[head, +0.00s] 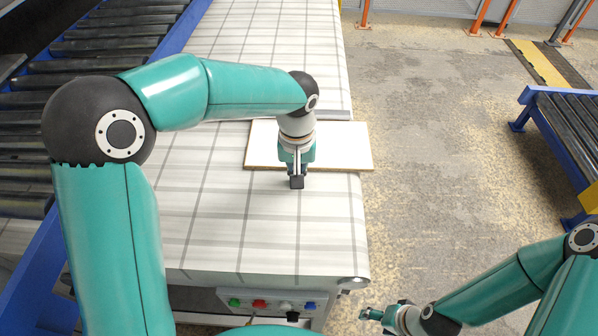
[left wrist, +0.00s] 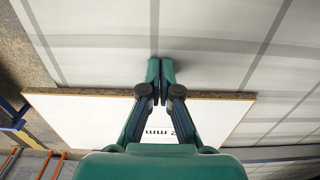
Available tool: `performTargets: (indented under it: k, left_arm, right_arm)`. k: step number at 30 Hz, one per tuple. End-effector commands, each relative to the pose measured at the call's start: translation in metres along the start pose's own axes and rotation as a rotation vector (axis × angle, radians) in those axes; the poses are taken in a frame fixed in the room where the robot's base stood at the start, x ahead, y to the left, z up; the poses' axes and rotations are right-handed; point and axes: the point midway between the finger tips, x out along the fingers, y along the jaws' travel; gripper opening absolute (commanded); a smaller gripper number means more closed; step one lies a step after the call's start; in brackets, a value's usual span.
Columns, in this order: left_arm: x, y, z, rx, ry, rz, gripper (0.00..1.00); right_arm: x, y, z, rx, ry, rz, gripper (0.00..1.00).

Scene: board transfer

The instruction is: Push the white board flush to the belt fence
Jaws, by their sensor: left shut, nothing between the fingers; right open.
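The white board (head: 342,146) lies on the belt, its right end sticking out past the belt's right edge. The fence (head: 335,115) is a grey strip along the board's far edge; I cannot tell whether they touch. My left gripper (head: 297,183) is shut and empty, with its fingertips just on the near side of the board's near edge. In the left wrist view the shut fingers (left wrist: 160,70) reach past the brown edge of the board (left wrist: 85,115), over bare belt. My right gripper (head: 371,313) is open and empty, low beyond the belt's near right corner.
The checked belt (head: 220,225) is bare on the near side of the board. A control panel with buttons (head: 272,301) is on its near end. Roller conveyors stand at the left (head: 105,45) and right (head: 570,130). Open floor (head: 450,170) lies to the right.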

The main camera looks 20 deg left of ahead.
Motion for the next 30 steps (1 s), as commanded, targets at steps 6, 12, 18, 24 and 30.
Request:
performTargets:
  k: [6, 12, 18, 24, 30]
  left_arm:
    - [-0.016, 0.0, 0.0, 0.0, 0.0, 0.001, 0.0]
    - [-0.037, 0.0, 0.0, -0.001, -0.001, 0.001, 0.0]
    - [-0.057, 0.001, 0.0, -0.001, 0.0, 0.001, 0.0]
    - [-0.071, 0.0, 0.0, 0.0, -0.002, 0.0, 0.0]
    - [-0.07, 0.001, 0.0, 0.0, -0.002, 0.0, 0.0]
  right_arm:
    - [-0.012, -0.004, 0.0, 0.0, 0.0, 0.0, 0.66]
    - [-0.027, -0.01, 0.0, 0.0, 0.0, 0.0, 0.66]
    - [-0.041, -0.015, 0.0, 0.0, 0.0, 0.0, 0.66]
    - [-0.05, -0.018, 0.0, 0.0, 0.0, 0.0, 0.66]
    - [-0.049, -0.018, 0.0, 0.0, 0.0, 0.0, 0.66]
